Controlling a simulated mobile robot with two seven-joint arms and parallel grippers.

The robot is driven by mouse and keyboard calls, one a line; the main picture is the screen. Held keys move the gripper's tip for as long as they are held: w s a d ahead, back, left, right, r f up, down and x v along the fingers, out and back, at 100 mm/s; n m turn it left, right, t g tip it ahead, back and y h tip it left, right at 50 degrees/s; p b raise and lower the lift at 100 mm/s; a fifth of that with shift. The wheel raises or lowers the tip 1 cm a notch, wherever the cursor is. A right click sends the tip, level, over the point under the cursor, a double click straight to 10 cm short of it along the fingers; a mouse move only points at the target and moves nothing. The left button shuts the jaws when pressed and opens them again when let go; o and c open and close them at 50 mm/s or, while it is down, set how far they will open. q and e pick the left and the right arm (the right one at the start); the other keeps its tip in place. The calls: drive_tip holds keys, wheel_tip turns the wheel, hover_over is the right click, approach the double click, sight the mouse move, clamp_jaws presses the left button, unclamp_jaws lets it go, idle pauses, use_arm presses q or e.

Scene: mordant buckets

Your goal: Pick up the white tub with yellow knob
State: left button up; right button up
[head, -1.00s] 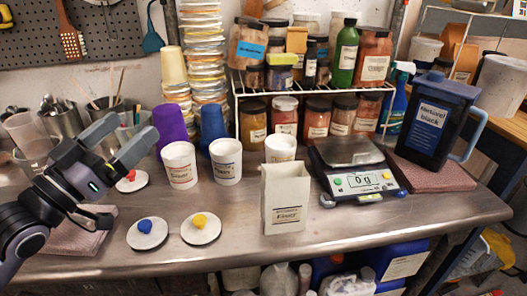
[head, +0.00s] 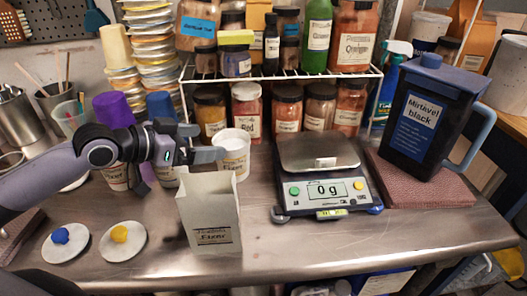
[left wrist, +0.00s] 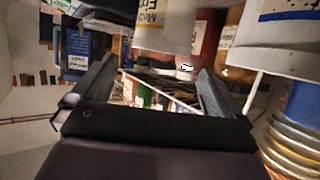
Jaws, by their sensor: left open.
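A white tub (head: 233,152) with a yellowish label stands open on the steel bench, behind the white paper bag. A round white lid with a yellow knob (head: 121,237) lies flat at the front left, apart from any tub. My left gripper (head: 204,143) is open and empty just left of the tub, its fingers pointing toward it. In the left wrist view, which is upside down, a labelled white tub (left wrist: 165,22) shows at the top, beyond the open fingers. Two other white tubs, one of them at the far left (head: 114,178), are partly hidden by my left arm. My right gripper is not in view.
The white bag (head: 209,215) stands right in front of the tub. A scale (head: 325,180) reading 0 g is to the right, with a black jug (head: 425,120) beyond. A wire rack of jars (head: 285,78) stands behind. A blue-knobbed lid (head: 63,240) lies front left.

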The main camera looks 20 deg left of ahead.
sight(245, 139)
use_arm(q)
drive_tip(key=shift+g, duration=0.3)
drive_tip(key=shift+p+x, duration=0.35)
drive_tip(key=shift+x, duration=1.85)
drive_tip(key=shift+p+x, duration=0.3)
drive_tip(key=shift+x, duration=1.8)
drive_tip(key=shift+w+a+r, duration=0.1)
drive_tip(key=shift+w+r, duration=0.05)
drive_tip(key=c, duration=1.2)
drive_tip(key=shift+c, duration=0.2)
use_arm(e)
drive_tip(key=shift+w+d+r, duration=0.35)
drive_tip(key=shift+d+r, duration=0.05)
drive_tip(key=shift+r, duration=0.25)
use_arm(q)
drive_tip(key=shift+r, duration=0.2)
